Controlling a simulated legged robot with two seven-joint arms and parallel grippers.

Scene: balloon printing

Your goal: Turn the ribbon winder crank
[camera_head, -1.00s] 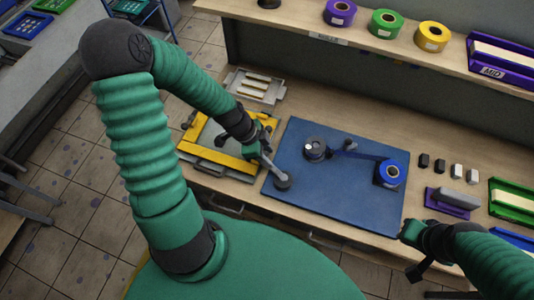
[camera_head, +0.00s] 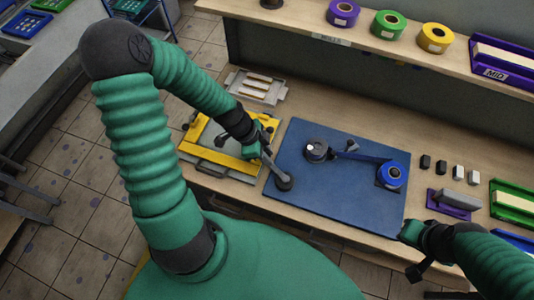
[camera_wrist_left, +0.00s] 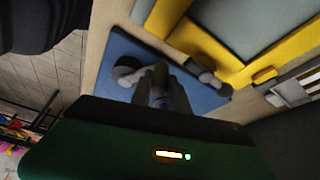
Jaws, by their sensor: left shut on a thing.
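The ribbon winder stands on a blue board (camera_head: 320,203) on the workbench. It has a dark grey drum (camera_head: 316,149) and a blue ribbon spool (camera_head: 391,175), with blue ribbon stretched between them. A grey crank (camera_head: 276,173) with a round dark hub sits at the board's left edge. My left gripper (camera_head: 263,154) is shut on the upper end of the crank; its fingers (camera_wrist_left: 161,88) partly hide the grip in the left wrist view. My right gripper (camera_head: 408,235) is at the bench's front edge, right of the board; its jaws are not clear.
A yellow-framed press (camera_head: 223,158) lies close left of the board, beside my left gripper. A grey tray (camera_head: 255,88) is behind it. Small blocks (camera_head: 441,167), a purple stamp (camera_head: 450,203) and a green bin (camera_head: 512,207) stand at right. Colored ribbon rolls (camera_head: 388,23) line the shelf.

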